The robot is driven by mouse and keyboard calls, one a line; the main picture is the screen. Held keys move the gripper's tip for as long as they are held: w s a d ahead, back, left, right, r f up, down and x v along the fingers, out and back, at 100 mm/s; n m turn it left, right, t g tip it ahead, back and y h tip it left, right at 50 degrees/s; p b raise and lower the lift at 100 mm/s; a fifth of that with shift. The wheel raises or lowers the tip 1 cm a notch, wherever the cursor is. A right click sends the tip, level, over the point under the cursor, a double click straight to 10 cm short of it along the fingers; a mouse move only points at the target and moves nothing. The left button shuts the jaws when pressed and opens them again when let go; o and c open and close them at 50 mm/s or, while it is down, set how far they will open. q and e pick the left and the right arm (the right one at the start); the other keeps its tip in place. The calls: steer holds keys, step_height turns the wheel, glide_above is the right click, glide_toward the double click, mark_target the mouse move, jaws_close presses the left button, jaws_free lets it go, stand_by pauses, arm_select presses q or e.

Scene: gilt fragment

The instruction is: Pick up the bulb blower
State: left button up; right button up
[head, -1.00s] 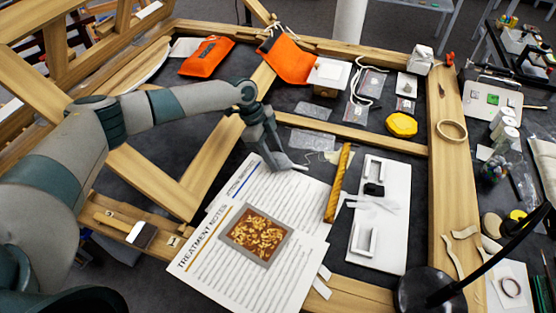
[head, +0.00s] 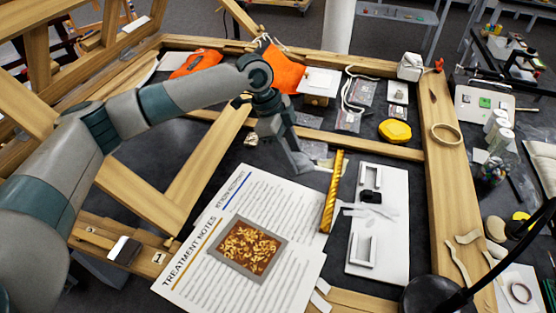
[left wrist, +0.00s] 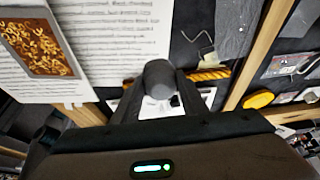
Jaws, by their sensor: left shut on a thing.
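My left gripper (head: 298,163) hangs over the dark work surface, just beyond the upper right corner of the printed notes and left of the gold twisted strip. In the left wrist view, a grey, rounded bulb blower (left wrist: 160,78) sits between the two fingers of my left gripper (left wrist: 160,95), which is shut on it. Only its rounded end shows clearly there; the fingers hide the rest. In the head view the blower is hard to separate from the grey fingertips. My right gripper is not in view.
Treatment notes (head: 190,275) with a framed gilt sample (head: 248,247) lie in front. The gold twisted strip (head: 333,190) and a white board (head: 392,245) lie to the right. Wooden beams (head: 205,160) border the dark surface.

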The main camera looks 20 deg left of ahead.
arm_select(q)
steer(key=shift+s+d+r, duration=0.25)
steer(key=shift+d+r, duration=0.15)
steer(key=shift+d, duration=0.2)
steer(key=shift+s+d+r, duration=0.25)
steer(key=shift+d+r, duration=0.1)
steer(key=shift+d, duration=0.2)
